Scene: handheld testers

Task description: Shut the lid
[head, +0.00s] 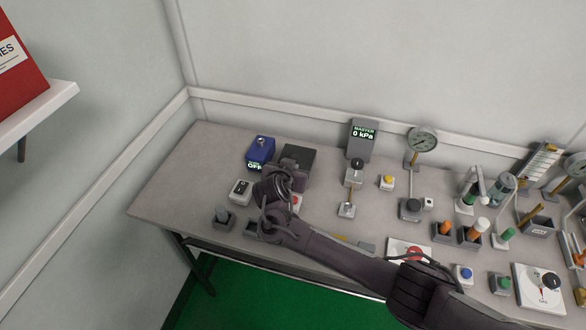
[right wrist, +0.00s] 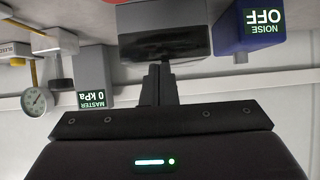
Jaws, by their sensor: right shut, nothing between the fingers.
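A dark, box-like thing with a dark panel (head: 301,155) stands near the back of the table, just beyond my right gripper (head: 283,169). In the right wrist view, which is upside down, the dark, glossy panel (right wrist: 165,43) shows against a light grey part (right wrist: 160,16). This panel seems to be the lid; its angle is hard to tell. My right gripper (right wrist: 159,72) is shut and empty, its fingertips close to the panel's edge; I cannot tell whether they touch. My wrist hides part of the box in the head view. My left gripper is not in view.
A blue tester marked OFF (head: 261,150) stands close on the left. A grey MASTER display (head: 361,139) and a round gauge (head: 423,139) stand to the right. Several small devices crowd the table's right side. The table's left end (head: 175,185) is clear.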

